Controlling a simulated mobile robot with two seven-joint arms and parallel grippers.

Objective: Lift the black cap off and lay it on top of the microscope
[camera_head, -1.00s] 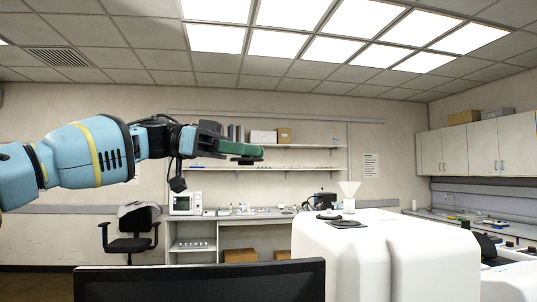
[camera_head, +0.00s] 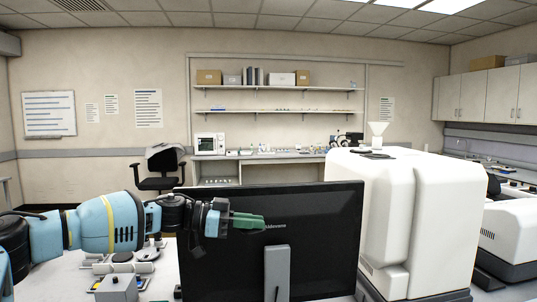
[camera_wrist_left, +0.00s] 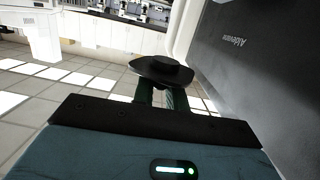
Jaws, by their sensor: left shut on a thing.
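My left gripper (camera_head: 250,221), with green fingers, is in front of the back of the black monitor in the head view. In the left wrist view its fingers (camera_wrist_left: 160,94) are shut on the black cap (camera_wrist_left: 162,69), a round dark disc with a raised middle. Against the dark monitor the cap is hard to make out in the head view. The white microscope (camera_head: 430,215) stands to the right, apart from the gripper. A black flat piece (camera_head: 373,155) and a white funnel (camera_head: 377,130) are on its top. My right gripper is not in view.
A grey box (camera_head: 117,289) and small instruments (camera_head: 128,262) are on the white table at lower left. A chair (camera_head: 160,168) and a back bench are farther off.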

